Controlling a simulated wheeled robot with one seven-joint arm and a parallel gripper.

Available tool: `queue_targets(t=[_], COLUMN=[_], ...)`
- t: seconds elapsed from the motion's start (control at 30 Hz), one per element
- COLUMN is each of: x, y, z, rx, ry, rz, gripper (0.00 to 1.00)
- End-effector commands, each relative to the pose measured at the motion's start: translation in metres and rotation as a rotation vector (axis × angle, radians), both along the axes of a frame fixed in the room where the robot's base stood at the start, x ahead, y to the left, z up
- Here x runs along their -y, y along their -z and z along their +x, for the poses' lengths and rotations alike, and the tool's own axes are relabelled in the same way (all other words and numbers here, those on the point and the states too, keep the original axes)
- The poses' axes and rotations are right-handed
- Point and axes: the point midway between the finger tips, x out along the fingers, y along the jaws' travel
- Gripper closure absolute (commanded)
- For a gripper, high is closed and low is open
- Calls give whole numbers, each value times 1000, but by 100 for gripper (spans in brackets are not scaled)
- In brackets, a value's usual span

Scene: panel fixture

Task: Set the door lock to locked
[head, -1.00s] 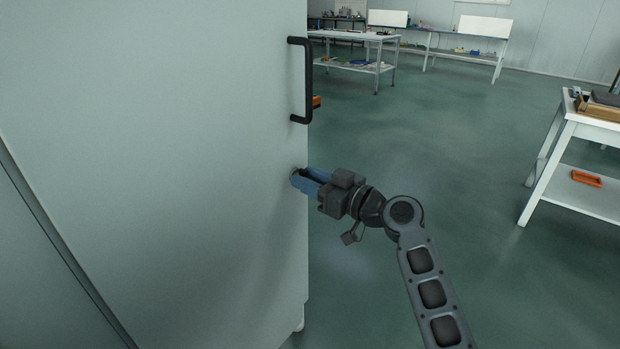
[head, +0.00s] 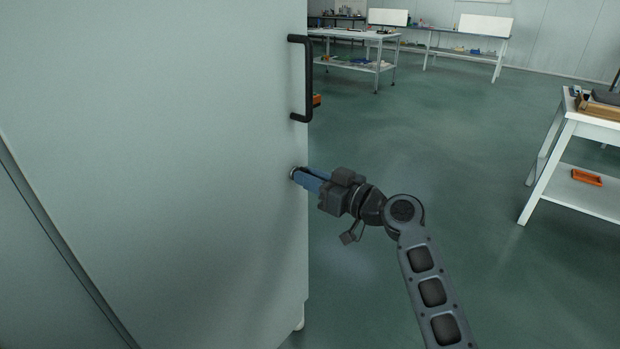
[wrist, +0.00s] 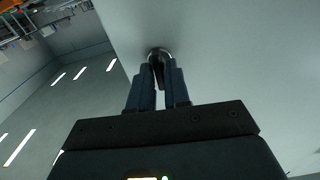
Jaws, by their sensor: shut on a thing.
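The door (head: 190,170) is a pale grey-green panel filling the left of the head view, with a black bar handle (head: 306,80) near its right edge. The lock (head: 296,173) sits below the handle close to that edge, mostly hidden by my gripper (head: 299,174). In the wrist view the lock (wrist: 158,52) shows as a round metal rim with a dark piece between the blue fingers. My gripper (wrist: 159,75) is shut on that dark piece, the lock's turn piece. I cannot tell which way the lock is set.
A white table (head: 590,130) with an orange tray (head: 586,178) on its lower shelf stands at the right. Workbenches (head: 355,50) stand at the back. The green floor (head: 450,150) between them is clear.

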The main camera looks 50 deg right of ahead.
Motion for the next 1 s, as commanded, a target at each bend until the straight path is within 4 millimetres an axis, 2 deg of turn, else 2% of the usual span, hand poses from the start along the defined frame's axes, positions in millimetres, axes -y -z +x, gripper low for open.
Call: queue_targets(t=[0.27, 1.0], x=[0, 3], y=[0, 0], z=[0, 0], rx=[-7, -32], ry=[-1, -1], rz=[197, 901], gripper=[100, 100])
